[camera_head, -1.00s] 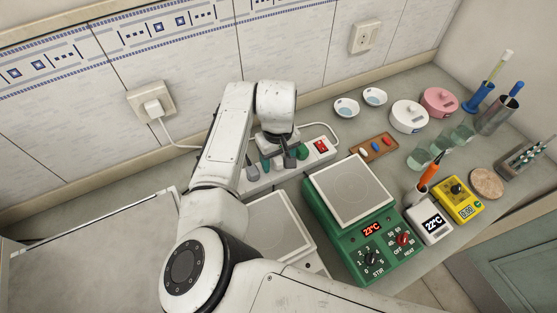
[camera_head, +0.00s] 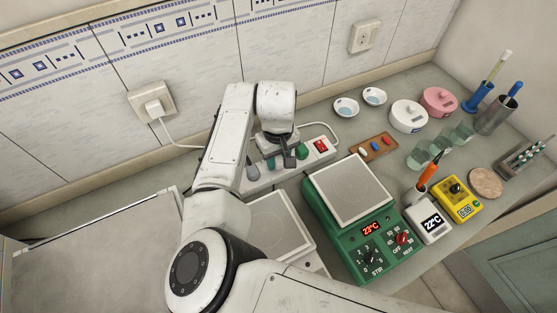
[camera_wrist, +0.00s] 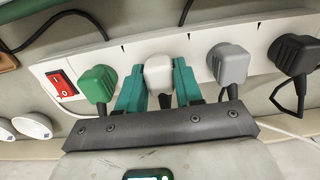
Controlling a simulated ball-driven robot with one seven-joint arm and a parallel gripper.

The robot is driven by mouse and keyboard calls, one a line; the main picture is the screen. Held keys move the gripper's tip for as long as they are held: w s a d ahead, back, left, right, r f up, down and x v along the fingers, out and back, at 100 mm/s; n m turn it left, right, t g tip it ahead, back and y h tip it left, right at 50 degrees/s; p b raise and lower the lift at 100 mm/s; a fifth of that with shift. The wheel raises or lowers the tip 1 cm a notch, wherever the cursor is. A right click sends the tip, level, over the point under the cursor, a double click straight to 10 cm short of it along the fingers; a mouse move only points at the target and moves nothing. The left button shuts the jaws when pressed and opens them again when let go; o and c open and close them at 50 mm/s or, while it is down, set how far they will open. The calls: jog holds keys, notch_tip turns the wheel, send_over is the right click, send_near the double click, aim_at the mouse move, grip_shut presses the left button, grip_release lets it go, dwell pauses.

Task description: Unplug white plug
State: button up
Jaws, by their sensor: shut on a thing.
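The white plug (camera_wrist: 158,73) sits at the white power strip (camera_wrist: 132,52) in the wrist view, between a green plug and a grey plug. My gripper (camera_wrist: 158,88) has its two green fingers on either side of the white plug and is shut on it. Whether the plug's pins are still in the socket cannot be seen. In the head view my gripper (camera_head: 281,160) is over the power strip (camera_head: 318,146), and the white plug is hidden behind it.
A green plug (camera_wrist: 98,84), a grey plug (camera_wrist: 229,63) and a black plug (camera_wrist: 294,55) stand close along the strip, beside a red switch (camera_wrist: 61,84). A green hotplate (camera_head: 349,190) stands in front. Another white plug (camera_head: 153,108) is in the left wall outlet.

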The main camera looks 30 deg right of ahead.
aim_at(278, 158)
grip_shut()
jog(key=shift+r+p, duration=1.5)
jog(key=shift+r, duration=0.1)
jog(key=shift+r+p, duration=0.35)
jog(key=shift+r, duration=1.05)
